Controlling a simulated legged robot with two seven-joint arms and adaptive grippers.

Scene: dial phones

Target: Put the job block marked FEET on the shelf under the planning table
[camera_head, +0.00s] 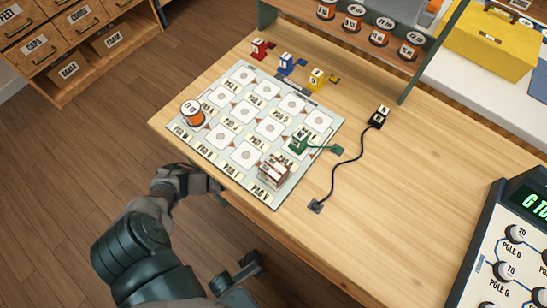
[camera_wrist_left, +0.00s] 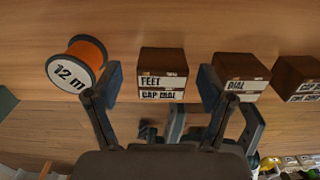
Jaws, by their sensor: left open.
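The job block marked FEET (camera_wrist_left: 162,65) is a dark brown block with white labels, the lower one reading CAP DIAL. In the left wrist view it rests on a wooden surface. My left gripper (camera_wrist_left: 158,88) is open, with one finger on each side of the block's near end. A gap shows on the left; at the right I cannot tell whether finger and block touch. In the head view my left arm reaches to the front-left edge of the planning table (camera_head: 420,200), where its fingers are hidden. The table hides the shelf in the head view.
An orange spool marked 12 m (camera_wrist_left: 77,65) stands left of the block. A brown DIAL block (camera_wrist_left: 241,72) and another block (camera_wrist_left: 298,77) stand to its right. On the tabletop are a pad board (camera_head: 245,175), an orange spool (camera_head: 192,113) and a brown block (camera_head: 273,170).

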